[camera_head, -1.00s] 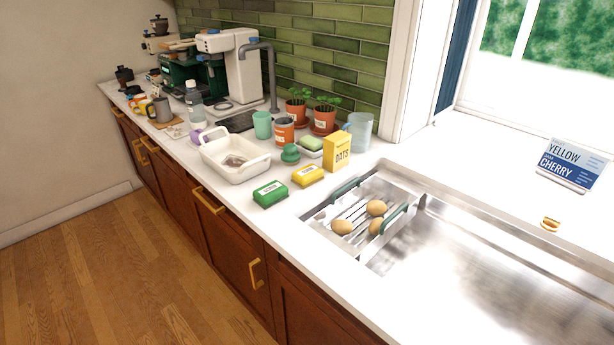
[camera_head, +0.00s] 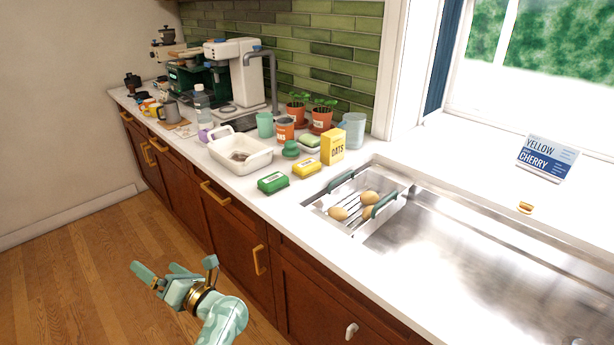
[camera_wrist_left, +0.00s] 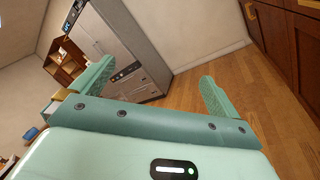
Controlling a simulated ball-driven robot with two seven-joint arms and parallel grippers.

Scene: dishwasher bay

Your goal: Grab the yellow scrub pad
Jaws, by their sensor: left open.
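The yellow scrub pad (camera_head: 307,169) lies on the white counter, near its front edge. A green pad (camera_head: 273,182) of similar shape lies to its left and nearer the edge. My left gripper (camera_head: 160,272) is in front of the cabinets, over the wooden floor and well below the counter, to the lower left of the pad. In the left wrist view its two fingers (camera_wrist_left: 152,88) are spread wide with nothing between them. The pad is not in the left wrist view. My right gripper is not in view.
The yellow oats box (camera_head: 333,146) and a green soap pad (camera_head: 309,141) stand behind the yellow pad. A white basin (camera_head: 262,161) is to the left. Cabinet handles (camera_head: 259,260) stick out along the front.

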